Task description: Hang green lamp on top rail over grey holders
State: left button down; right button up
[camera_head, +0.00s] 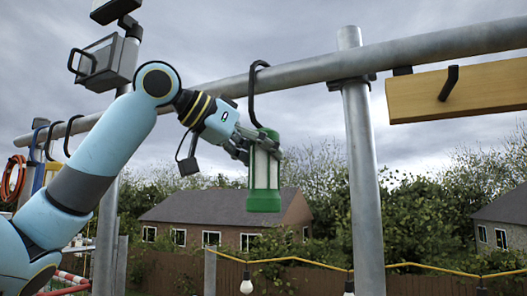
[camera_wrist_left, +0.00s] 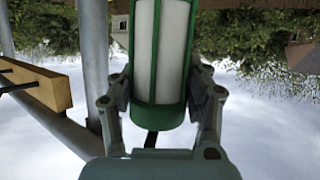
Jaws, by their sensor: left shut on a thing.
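The green lamp (camera_head: 264,172) has a pale cylinder between green caps and a tall black hook (camera_head: 252,95). It hangs upright below the grey top rail (camera_head: 310,70). The hook's stem crosses in front of the rail and its bend stands above it; whether it rests on the rail I cannot tell. My left gripper (camera_head: 246,148) is shut on the lamp's upper body. In the left wrist view, the lamp (camera_wrist_left: 160,50) sits between both fingers (camera_wrist_left: 160,88), appearing upside down. My right gripper is not in view. I cannot make out the grey holders for certain.
A grey post (camera_head: 362,185) meets the rail right of the lamp. A wooden board (camera_head: 460,91) with a black peg hangs at the right. A grey boxy fixture (camera_head: 104,62) and black hooks (camera_head: 62,130) are at the left. A yellow bulb string (camera_head: 300,260) runs below.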

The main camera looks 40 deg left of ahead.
pick_arm(q)
jog(key=shift+f, duration=0.2)
jog(key=shift+c, duration=2.2)
grip_release()
